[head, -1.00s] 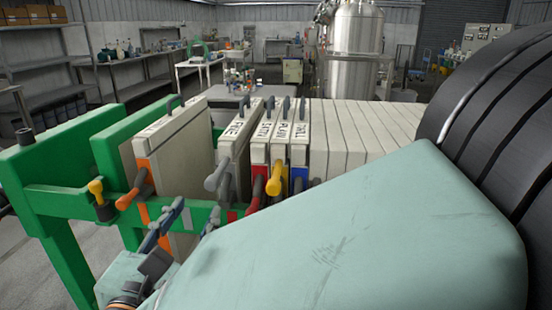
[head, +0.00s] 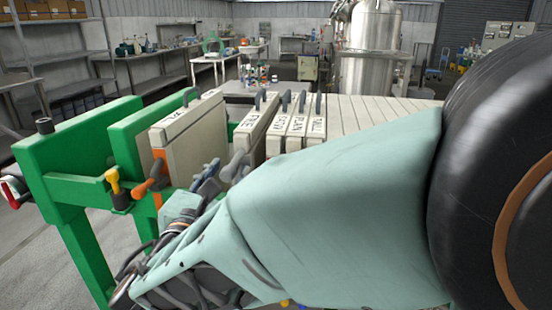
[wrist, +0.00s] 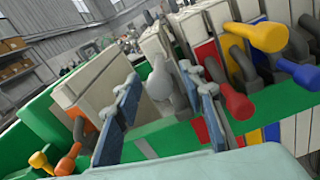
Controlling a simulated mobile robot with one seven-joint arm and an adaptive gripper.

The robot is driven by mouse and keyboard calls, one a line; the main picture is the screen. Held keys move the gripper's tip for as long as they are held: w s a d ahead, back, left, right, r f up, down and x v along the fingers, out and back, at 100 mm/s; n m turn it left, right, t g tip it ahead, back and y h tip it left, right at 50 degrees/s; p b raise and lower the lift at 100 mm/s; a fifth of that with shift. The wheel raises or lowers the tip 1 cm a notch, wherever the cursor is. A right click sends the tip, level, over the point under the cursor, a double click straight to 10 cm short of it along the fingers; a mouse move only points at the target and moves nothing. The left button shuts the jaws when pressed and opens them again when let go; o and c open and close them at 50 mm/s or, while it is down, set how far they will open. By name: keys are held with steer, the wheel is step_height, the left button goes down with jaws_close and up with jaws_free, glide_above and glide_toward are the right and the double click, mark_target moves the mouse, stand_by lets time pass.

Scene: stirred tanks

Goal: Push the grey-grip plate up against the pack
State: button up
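The grey-grip plate (head: 257,126) is a pale slab hanging upright on the green frame, and a narrow gap seems to part it from the pack (head: 375,112) on its right. Its grey grip (head: 236,165) sticks out at the front; in the wrist view the grip's rounded end (wrist: 159,84) appears between my two blue fingers. My gripper (wrist: 163,112) is open, its fingers apart on either side of the grip in that view. Contact with the grip cannot be told. In the head view my gripper (head: 208,176) is partly hidden by my arm.
The orange-grip plate (head: 188,135) stands to the left, apart from the grey-grip plate. The red (wrist: 240,106) and yellow (wrist: 262,36) grips stick out close to my right finger. The green rail (wrist: 155,141) runs below. A yellow knob (head: 113,181) stands on the frame at left.

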jaws_close()
steer(key=shift+d, duration=0.1)
stand_by(0.4)
